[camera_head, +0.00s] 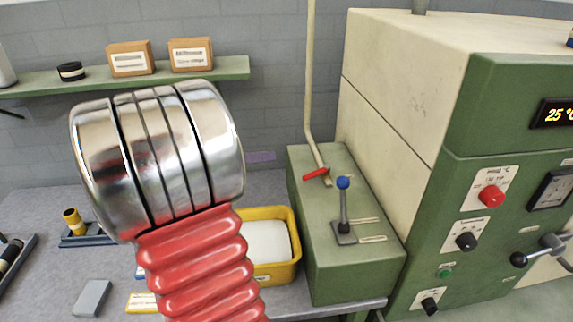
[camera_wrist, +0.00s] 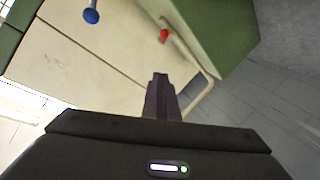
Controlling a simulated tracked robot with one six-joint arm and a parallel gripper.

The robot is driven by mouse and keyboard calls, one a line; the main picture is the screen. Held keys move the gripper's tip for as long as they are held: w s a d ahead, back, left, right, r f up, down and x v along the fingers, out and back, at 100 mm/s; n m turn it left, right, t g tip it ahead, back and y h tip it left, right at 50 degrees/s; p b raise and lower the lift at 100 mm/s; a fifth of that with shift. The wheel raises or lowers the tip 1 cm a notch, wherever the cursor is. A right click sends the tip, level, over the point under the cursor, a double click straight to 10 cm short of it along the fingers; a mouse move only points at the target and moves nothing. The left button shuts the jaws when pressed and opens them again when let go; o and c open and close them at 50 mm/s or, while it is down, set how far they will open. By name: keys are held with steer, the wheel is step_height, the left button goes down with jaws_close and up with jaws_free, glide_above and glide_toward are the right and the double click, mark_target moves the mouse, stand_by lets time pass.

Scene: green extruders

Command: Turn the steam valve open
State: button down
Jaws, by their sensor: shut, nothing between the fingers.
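The steam valve appears as a small red handle (camera_head: 315,174) at the foot of a cream pipe (camera_head: 309,70), on top of a low green cabinet (camera_head: 350,270). The handle points left, across the pipe. In the wrist view the red handle (camera_wrist: 163,35) lies beyond my fingertips, apart from them. My gripper (camera_wrist: 160,76) is shut and empty, with its dark fingers together in the middle of that view. The head view shows my arm's chrome and red section, but my gripper is not visible there.
A lever with a blue knob (camera_head: 343,183) stands upright on the cabinet, right of the valve. A large green and cream machine (camera_head: 400,100) rises to the right. A yellow bin (camera_head: 292,222) with white contents sits left of the cabinet. A green shelf (camera_head: 100,78) holds boxes.

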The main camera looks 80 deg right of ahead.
mark_target(316, 174)
steer(key=s+d+f, duration=0.1)
steer(key=s, duration=0.1)
steer(key=s+d+f, duration=0.2)
steer(key=s, duration=0.1)
steer(key=s+d+f, duration=0.1)
steer(key=s+d, duration=0.1)
steer(key=s, duration=0.1)
steer(key=shift+s+d+f, duration=0.15)
steer(key=shift+s+f, duration=0.05)
steer(key=shift+f, duration=0.05)
steer(key=shift+s+a+f, duration=0.2)
steer(key=shift+f, duration=0.2)
